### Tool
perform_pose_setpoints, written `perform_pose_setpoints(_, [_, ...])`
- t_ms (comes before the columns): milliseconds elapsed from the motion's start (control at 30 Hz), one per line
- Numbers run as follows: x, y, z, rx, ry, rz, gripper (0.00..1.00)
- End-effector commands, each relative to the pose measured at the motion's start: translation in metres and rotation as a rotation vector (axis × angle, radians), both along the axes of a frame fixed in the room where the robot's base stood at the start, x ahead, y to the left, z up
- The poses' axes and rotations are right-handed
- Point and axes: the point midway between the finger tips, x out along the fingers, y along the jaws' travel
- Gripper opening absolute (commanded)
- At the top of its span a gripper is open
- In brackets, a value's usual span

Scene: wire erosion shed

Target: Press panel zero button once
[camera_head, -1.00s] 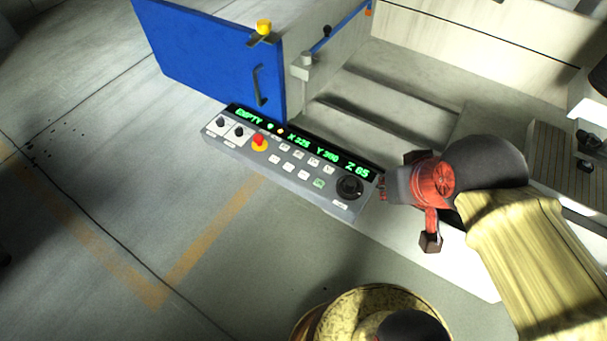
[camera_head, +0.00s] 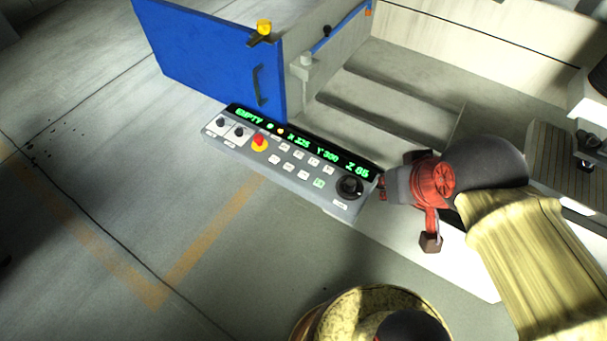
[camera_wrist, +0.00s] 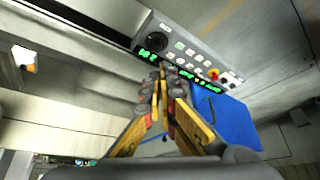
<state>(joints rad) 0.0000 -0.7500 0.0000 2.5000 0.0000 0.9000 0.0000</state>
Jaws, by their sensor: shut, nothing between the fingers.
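The grey control panel (camera_head: 302,184) lies slanted across the middle of the head view. Its green display (camera_head: 328,156) reads EMPTY, X 325, Y 300, Z 65. Below the display are several small white buttons (camera_head: 300,154) and one greenish button (camera_head: 319,183); their labels are too small to read, so I cannot tell which is zero. My gripper (camera_head: 382,187) is shut and empty, just right of the panel's dial end. In the wrist view my closed fingertips (camera_wrist: 160,72) point toward the panel (camera_wrist: 205,58), overlapping the display; contact is not visible.
A black dial (camera_head: 349,187) sits at the panel's right end and a red emergency stop (camera_head: 259,141) left of the buttons. A blue door (camera_head: 215,60) with a handle stands behind the panel. The machine's open bay (camera_head: 390,100) is beyond. The floor in front is clear.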

Motion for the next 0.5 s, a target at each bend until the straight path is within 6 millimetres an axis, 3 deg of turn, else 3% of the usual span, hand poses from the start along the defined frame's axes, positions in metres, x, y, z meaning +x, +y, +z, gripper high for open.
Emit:
perform_pose_setpoints(167, [0.001, 0.002, -0.007, 0.0, 0.016, 0.007, 0.0])
perform_pose_setpoints(233, [0.002, 0.003, -0.021, 0.0, 0.052, 0.011, 0.0])
perform_pose_setpoints(400, [0.01, 0.003, -0.073, -0.026, 0.204, 0.035, 0.0])
perform_pose_setpoints(500, [0.027, -0.006, -0.104, -0.089, 0.263, 0.078, 0.0])
